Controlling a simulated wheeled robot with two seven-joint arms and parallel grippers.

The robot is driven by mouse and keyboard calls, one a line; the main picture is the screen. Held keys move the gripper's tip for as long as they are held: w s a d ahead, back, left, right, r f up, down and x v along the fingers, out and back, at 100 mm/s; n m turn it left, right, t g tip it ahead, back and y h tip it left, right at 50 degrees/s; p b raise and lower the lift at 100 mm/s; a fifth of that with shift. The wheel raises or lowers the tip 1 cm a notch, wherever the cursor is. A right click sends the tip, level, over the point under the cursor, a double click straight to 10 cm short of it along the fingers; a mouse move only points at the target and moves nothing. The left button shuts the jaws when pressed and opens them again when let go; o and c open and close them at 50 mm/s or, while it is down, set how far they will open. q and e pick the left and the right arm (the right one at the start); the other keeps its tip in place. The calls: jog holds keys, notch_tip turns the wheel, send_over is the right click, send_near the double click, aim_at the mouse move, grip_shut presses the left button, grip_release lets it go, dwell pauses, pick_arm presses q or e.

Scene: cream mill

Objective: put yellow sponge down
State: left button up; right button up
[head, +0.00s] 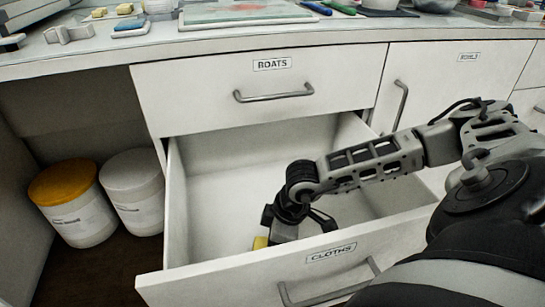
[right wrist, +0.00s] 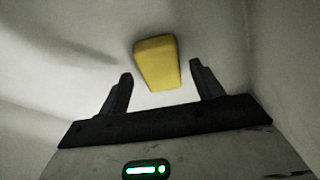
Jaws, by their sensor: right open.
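The yellow sponge (right wrist: 157,62) lies on the pale drawer floor in the right wrist view, just beyond and between my right fingertips, with a gap to each finger. In the head view only a small yellow edge of it (head: 260,243) shows, beside my gripper. My right gripper (right wrist: 160,87) is open and empty. In the head view it (head: 275,238) reaches down into the open drawer marked CLOTHS (head: 330,255), near its front wall. My left gripper is in neither view.
The closed BOATS drawer (head: 250,92) sits above the open one. Two tubs, one with an orange lid (head: 75,205) and one with a white lid (head: 135,190), stand left under the counter (head: 230,47). The rear and left of the open drawer look empty.

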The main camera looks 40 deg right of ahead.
jog(key=v, duration=0.2)
jog(key=shift+d+r+p, duration=0.1)
jog(key=shift+r+p, duration=0.3)
pick_arm(q)
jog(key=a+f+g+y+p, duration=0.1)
jog(key=p, duration=0.2)
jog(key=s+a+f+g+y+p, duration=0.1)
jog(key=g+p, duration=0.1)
jog(key=p, duration=0.2)
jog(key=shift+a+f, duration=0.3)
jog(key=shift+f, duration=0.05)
pick_arm(e)
jog(key=v, duration=0.8)
